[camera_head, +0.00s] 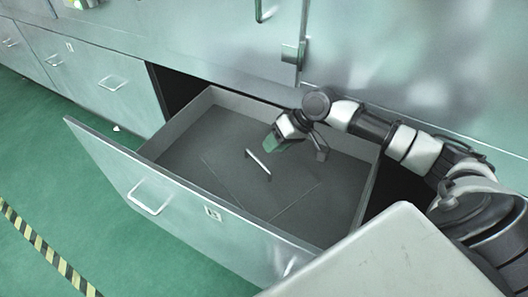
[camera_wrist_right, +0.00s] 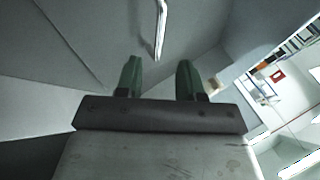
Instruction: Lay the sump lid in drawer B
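The sump lid (camera_head: 232,176) looks like a flat dark grey plate lying inside the pulled-out drawer (camera_head: 185,121). Its edges show only faintly against the drawer floor. Its raised metal bar handle (camera_head: 258,165) stands up from it and also shows in the right wrist view (camera_wrist_right: 161,28). My right gripper (camera_head: 276,144) is above the drawer, just right of the handle and apart from it. In the right wrist view its two green fingers (camera_wrist_right: 159,75) are spread with nothing between them. My left gripper is not in view.
The drawer front carries a pull handle (camera_head: 149,198) and a small label (camera_head: 213,213), too small to read surely. Closed drawers (camera_head: 105,85) run to the left. A pale flat-topped block (camera_head: 390,260) fills the lower right. Green floor with a striped line (camera_head: 45,252) is clear.

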